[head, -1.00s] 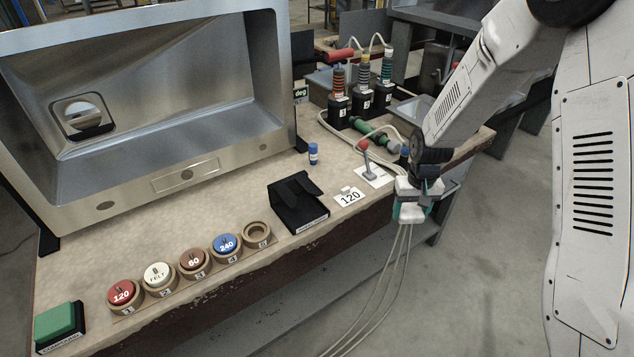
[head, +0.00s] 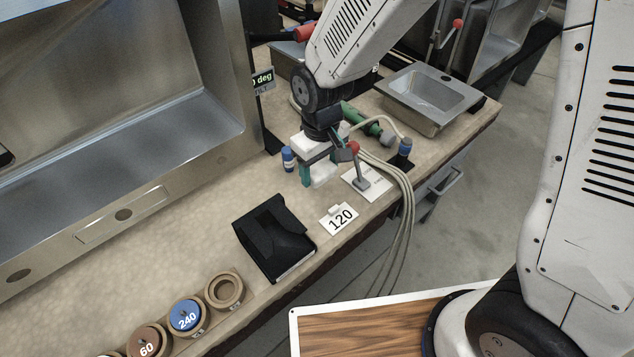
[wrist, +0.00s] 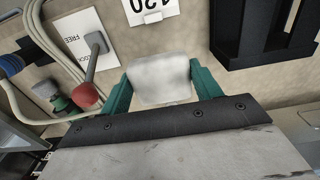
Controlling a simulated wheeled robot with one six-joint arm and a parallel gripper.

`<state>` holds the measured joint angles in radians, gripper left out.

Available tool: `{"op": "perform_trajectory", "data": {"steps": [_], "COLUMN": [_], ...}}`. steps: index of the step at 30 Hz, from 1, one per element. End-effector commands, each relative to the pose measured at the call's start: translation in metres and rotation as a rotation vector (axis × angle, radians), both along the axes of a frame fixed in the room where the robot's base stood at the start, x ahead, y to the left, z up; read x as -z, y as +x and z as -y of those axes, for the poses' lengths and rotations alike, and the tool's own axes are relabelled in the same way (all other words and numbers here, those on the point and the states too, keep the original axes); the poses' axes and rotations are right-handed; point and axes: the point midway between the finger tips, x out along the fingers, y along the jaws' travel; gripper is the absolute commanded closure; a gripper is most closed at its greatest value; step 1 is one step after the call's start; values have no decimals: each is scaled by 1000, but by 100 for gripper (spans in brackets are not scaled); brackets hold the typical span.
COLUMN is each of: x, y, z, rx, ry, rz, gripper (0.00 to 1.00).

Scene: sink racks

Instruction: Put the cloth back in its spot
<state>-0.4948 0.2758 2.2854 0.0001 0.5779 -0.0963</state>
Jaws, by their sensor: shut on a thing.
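My gripper (head: 320,170) has two teal fingers and is shut on a pale, whitish folded cloth (wrist: 160,78). In the head view the cloth (head: 323,178) hangs between the fingers, over the bench between a small blue bottle and a red-knobbed lever. Whether it touches the bench is unclear. An empty-looking black holder (head: 270,243) with a white label on its front edge stands on the bench, left of and nearer than my gripper. It also shows at the upper right of the wrist view (wrist: 262,55). I cannot read its label.
The red-knobbed lever (head: 360,170) and blue bottle (head: 288,159) stand close to my gripper. A "120" card (head: 339,218) lies beside the black holder. Pale hoses (head: 402,215) drape over the front edge. A steel sink (head: 120,185) lines the left; round pads (head: 187,315) sit lower left.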

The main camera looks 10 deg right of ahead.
Motion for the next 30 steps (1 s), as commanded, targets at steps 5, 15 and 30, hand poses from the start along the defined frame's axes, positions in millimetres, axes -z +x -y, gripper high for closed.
{"op": "perform_trajectory", "data": {"steps": [5, 15, 30], "x": [34, 68, 88], "y": [-1, -2, -1], "z": [-2, -3, -2], "rx": [-3, -5, -3], "ry": [-2, -2, -1], "rz": [-5, -5, -1], "gripper": [58, 58, 34]}}
